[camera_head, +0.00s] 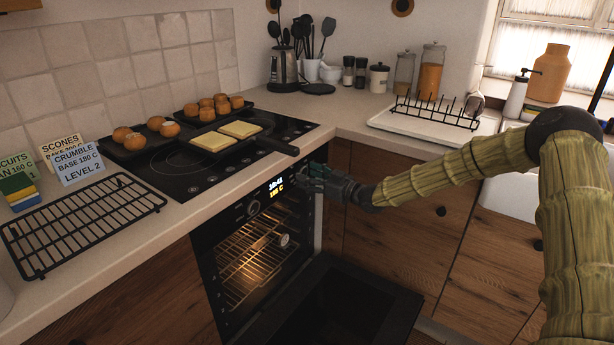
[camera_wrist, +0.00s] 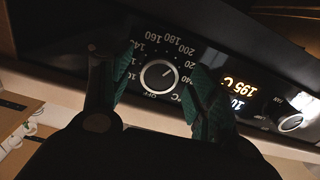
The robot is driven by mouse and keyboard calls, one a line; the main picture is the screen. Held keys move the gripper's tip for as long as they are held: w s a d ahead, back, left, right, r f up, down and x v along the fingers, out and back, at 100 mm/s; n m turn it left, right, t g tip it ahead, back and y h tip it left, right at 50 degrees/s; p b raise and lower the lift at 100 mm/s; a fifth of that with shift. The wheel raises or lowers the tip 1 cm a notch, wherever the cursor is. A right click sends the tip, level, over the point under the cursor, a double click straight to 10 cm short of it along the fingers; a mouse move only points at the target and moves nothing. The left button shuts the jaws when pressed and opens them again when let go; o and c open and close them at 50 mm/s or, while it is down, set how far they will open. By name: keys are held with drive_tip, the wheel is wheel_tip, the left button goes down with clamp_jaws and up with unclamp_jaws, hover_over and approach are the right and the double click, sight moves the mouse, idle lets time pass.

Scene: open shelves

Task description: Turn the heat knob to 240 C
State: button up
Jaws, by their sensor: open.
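The heat knob (camera_wrist: 158,77) is a round black dial with a pale rim on the oven's front panel, ringed by white temperature numbers and an OFF mark. Its white pointer line slants to the upper right in the wrist view. The orange display (camera_wrist: 240,87) reads 195 C; it also shows in the head view (camera_head: 277,189). My gripper (camera_wrist: 161,70) is open, with one green-padded finger on each side of the knob. Whether the pads touch the knob is unclear. In the head view my gripper (camera_head: 308,172) is at the panel's right end and hides the heat knob.
A second knob (camera_wrist: 290,123) marked FAN sits past the display. The oven door (camera_head: 345,305) hangs open below, with lit racks (camera_head: 250,265) inside. A pan handle (camera_head: 278,146) extends toward the counter edge above the panel. A wire rack (camera_head: 80,222) lies left.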

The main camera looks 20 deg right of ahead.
drive_tip(key=shift+w+a, duration=0.4)
drive_tip(key=shift+w, duration=0.05)
drive_tip(key=shift+c, duration=0.4)
drive_tip(key=c, duration=0.9)
drive_tip(key=shift+c, duration=0.2)
drive_tip(key=shift+r+m, duration=0.1)
drive_tip(key=shift+m, duration=0.3)
drive_tip(key=m+p, duration=0.2)
drive_tip(key=m, duration=0.2)
drive_tip(key=shift+r+m, duration=0.1)
drive_tip(key=shift+m, duration=0.3)
drive_tip(key=m+p, duration=0.2)
drive_tip(key=m, duration=0.4)
drive_tip(key=shift+s+a, duration=0.1)
drive_tip(key=shift+m, duration=0.3)
